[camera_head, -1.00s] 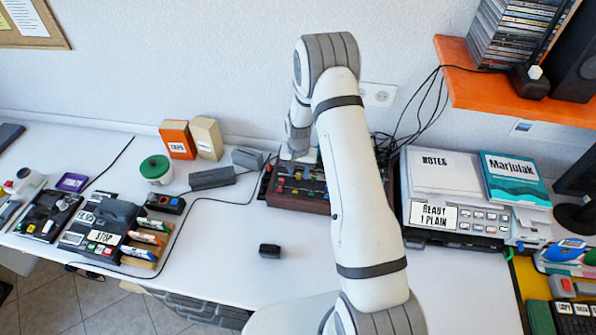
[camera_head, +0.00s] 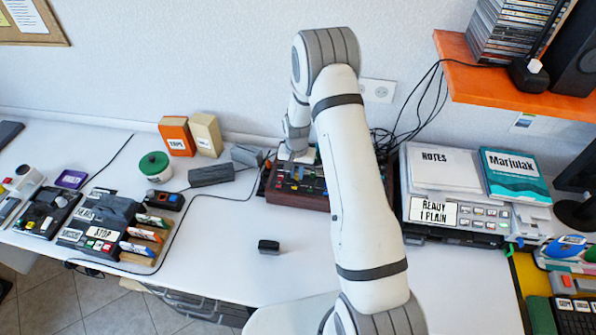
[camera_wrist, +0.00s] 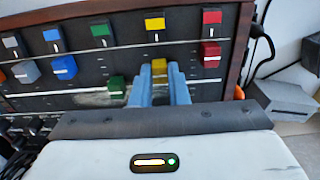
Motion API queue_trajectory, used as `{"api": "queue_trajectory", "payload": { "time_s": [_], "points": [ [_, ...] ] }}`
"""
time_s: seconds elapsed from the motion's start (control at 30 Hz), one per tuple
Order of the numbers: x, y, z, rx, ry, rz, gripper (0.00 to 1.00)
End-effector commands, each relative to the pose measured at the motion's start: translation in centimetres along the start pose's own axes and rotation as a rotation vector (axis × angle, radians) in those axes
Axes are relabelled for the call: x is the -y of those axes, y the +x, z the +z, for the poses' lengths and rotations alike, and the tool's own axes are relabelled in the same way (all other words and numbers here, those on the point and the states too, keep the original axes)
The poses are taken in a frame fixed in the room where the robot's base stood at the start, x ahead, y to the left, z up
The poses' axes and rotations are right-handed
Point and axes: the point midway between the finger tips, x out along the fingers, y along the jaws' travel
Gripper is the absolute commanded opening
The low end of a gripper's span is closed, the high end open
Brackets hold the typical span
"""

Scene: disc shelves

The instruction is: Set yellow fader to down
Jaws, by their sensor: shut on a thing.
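The yellow fader (camera_wrist: 159,69) shows between the two blue fingers of my gripper (camera_wrist: 158,76) in the wrist view. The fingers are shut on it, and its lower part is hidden. A yellow marker (camera_wrist: 155,23) sits above it on the dark panel, with bare slot between them. The fader panel (camera_head: 298,199) is the dark wooden-sided box at the back of the desk in the head view. My arm hides part of it, and the fingers are too small to make out there.
A green fader (camera_wrist: 117,87) stands close left of the fingers, a red fader (camera_wrist: 210,55) to their right and higher. A blue fader (camera_wrist: 64,67) is farther left. A printer (camera_head: 455,215) stands right of the panel. The desk in front is mostly clear, except a small black block (camera_head: 269,247).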

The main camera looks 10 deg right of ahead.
Motion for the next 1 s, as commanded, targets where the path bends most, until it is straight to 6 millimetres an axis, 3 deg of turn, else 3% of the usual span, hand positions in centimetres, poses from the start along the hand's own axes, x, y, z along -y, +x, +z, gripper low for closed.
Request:
{"api": "queue_trajectory", "payload": {
  "time_s": [0.1,0.33,0.37,0.6,0.87,1.0],
  "points": [
    [0.3,0.3,0.9,0.002,0.000,0.000,0.00],
    [0.2,0.1,0.9,0.003,0.001,0.000,0.00],
    [0.2,0.1,0.9,0.003,0.001,0.000,0.16],
    [0.2,0.1,0.9,0.002,0.000,0.000,0.36],
    [0.3,0.0,0.8,0.001,0.000,0.000,0.36],
    [0.3,-1.1,0.7,-0.002,0.000,-0.001,0.36]
  ]
}}
